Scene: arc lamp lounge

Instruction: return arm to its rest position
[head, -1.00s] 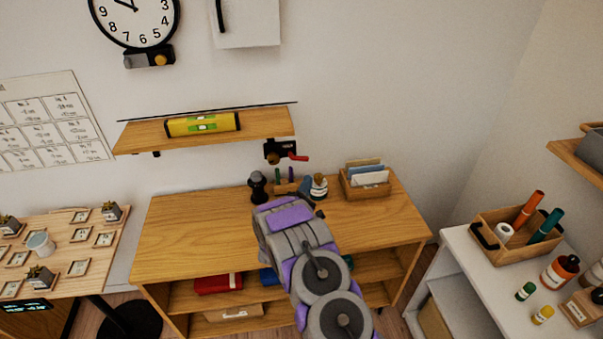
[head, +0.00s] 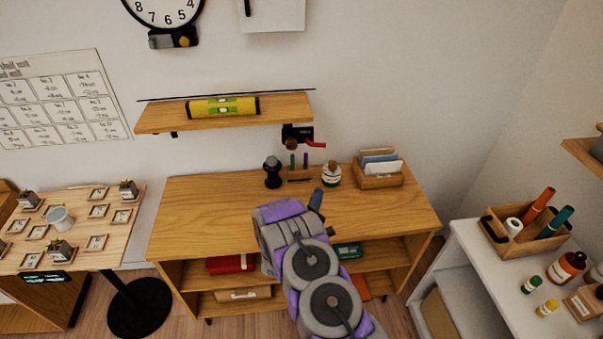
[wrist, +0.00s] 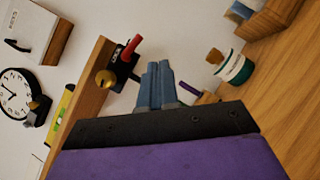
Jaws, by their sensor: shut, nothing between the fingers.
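My arm, purple and grey, reaches up from the bottom middle of the head view, in front of the wooden sideboard (head: 195,225). My gripper (head: 316,198) shows at its end as a small blue-grey tip over the sideboard top. In the wrist view the blue-grey fingers of my gripper (wrist: 157,84) lie together with nothing between them. A white and dark green jar with a brown top (wrist: 235,68) is beyond them to the right in the wrist view. It stands near the back of the sideboard in the head view (head: 331,175).
A wall shelf (head: 225,119) holds a yellow level (head: 222,106). A black grinder-like object (head: 272,173) and a card box (head: 378,171) stand on the sideboard. A white unit (head: 480,270) is at right, a small table (head: 75,228) at left. The sideboard's left top is clear.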

